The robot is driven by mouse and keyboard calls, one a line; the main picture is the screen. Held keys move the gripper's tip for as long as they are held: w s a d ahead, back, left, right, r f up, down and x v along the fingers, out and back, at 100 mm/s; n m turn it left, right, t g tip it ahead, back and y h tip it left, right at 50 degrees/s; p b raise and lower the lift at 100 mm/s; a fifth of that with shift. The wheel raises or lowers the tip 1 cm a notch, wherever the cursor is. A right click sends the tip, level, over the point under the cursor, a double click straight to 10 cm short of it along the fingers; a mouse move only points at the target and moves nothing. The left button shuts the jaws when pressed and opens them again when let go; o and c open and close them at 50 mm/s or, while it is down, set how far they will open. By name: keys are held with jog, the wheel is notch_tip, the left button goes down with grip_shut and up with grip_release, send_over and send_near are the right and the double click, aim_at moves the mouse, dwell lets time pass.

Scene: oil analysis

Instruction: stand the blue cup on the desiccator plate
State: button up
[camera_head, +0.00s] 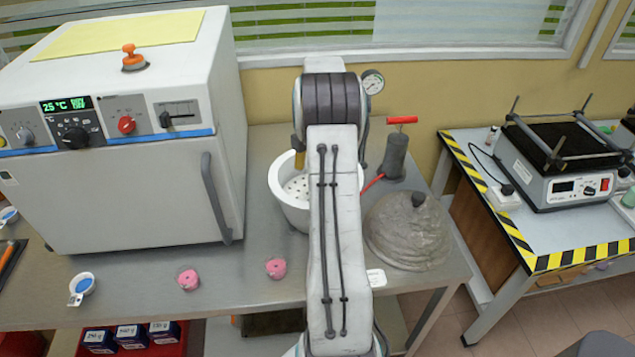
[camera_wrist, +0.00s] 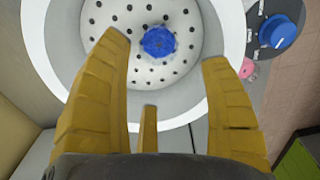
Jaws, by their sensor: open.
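The desiccator (camera_head: 279,207) is a white round bowl on the bench, partly hidden behind my arm in the head view. Its pale perforated plate (camera_wrist: 108,75) fills the upper middle of the wrist view. A blue cup (camera_wrist: 158,41) rests on this plate, among the holes; seen from above, I cannot tell its exact tilt. In the head view my arm hides it. My gripper (camera_wrist: 167,50) is open and empty. Its yellow fingers are apart, on either side of the cup in the picture, with no visible contact. One yellow finger shows at the bowl in the head view.
A white oven (camera_head: 110,190) stands left. Two pink pieces (camera_head: 187,279) (camera_head: 276,268) and a small blue-and-white item (camera_head: 82,286) lie along the bench front. A grey dome with a black knob (camera_head: 405,235) and a red-handled pump (camera_head: 396,155) stand right of my arm.

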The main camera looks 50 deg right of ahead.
jog(key=s+a+r+m+t, duration=0.1)
jog(key=a+r+m, duration=0.1)
jog(key=a+r, duration=0.55)
jog(key=s+a+r+m+t, duration=0.15)
jog(key=a+r, duration=0.35)
jog(key=a, duration=0.6)
jog(key=s+a+m+t, duration=0.1)
jog(key=s+a+m, duration=0.5)
jog(key=s+a, duration=0.8)
jog(key=shift+s+a+f+t, duration=0.25)
jog(key=shift+a+f+t, duration=0.15)
jog(key=shift+a, duration=0.55)
jog(key=shift+d+m, duration=0.1)
jog(key=shift+m, duration=0.15)
